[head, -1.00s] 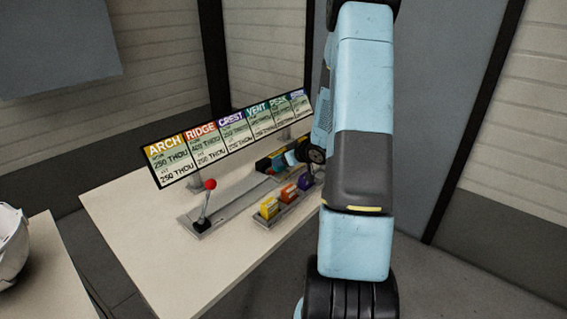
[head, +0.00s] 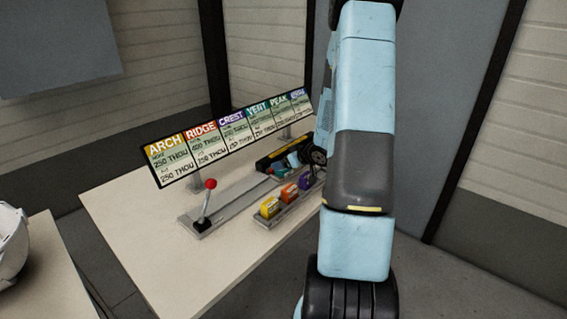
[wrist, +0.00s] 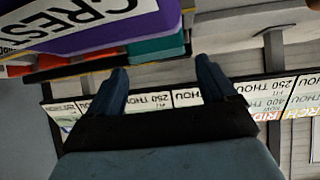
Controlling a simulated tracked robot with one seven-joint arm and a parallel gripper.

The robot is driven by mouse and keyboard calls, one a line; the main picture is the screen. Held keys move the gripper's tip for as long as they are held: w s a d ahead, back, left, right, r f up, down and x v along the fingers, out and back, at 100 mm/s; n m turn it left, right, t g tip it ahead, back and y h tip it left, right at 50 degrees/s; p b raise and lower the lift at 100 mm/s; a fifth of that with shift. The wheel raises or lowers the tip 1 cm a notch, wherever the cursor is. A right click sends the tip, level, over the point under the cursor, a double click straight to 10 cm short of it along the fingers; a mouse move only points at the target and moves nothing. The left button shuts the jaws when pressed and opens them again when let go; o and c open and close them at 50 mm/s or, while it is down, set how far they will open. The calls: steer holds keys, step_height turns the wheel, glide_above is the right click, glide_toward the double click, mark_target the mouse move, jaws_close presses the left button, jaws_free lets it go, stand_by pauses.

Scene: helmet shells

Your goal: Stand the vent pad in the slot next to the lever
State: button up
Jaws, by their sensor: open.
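The lever (head: 208,200) has a red knob and stands at the left end of a long grey rail (head: 237,203) on the table in the head view. The slot beside the lever is too small to make out. The vent pad, judged by its teal colour, shows in part beside the purple crest pad in the wrist view (wrist: 157,48); its lettering is hidden. My gripper (wrist: 162,68) is open, with nothing between its blue fingers. It is at the far right end of the table, near the pads and apart from the lever. In the head view my arm partly hides that area.
A yellow pad (head: 270,207), an orange pad (head: 289,193) and the purple crest pad (head: 305,182) stand in a row on a rack at the front. A wide sign board (head: 228,138) stands behind the rail. Table to the left of the lever is clear.

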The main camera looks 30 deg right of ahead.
steer(key=v, duration=1)
steer(key=shift+s+r, duration=0.3)
steer(key=shift+w+r, duration=0.15)
steer(key=shift+r, duration=0.2)
steer(key=s+a+r+m+g+h, duration=0.1)
steer(key=s+a+r+h, duration=0.25)
steer(key=r, duration=0.45)
steer(key=s+a+r+m+g+h, duration=0.1)
steer(key=s+a+r+m+h, duration=0.2)
steer(key=r, duration=0.6)
steer(key=s+a+r+g+y, duration=0.1)
steer(key=s+a+r+y, duration=0.1)
steer(key=s+a, duration=0.6)
steer(key=s+a+r+g+y, duration=0.1)
steer(key=s+a+r+g, duration=0.1)
steer(key=s+a, duration=0.7)
steer(key=shift+s+r+n+y, duration=0.4)
steer(key=shift+s+r, duration=0.1)
steer(key=shift+s, duration=0.2)
steer(key=shift+o, duration=0.3)
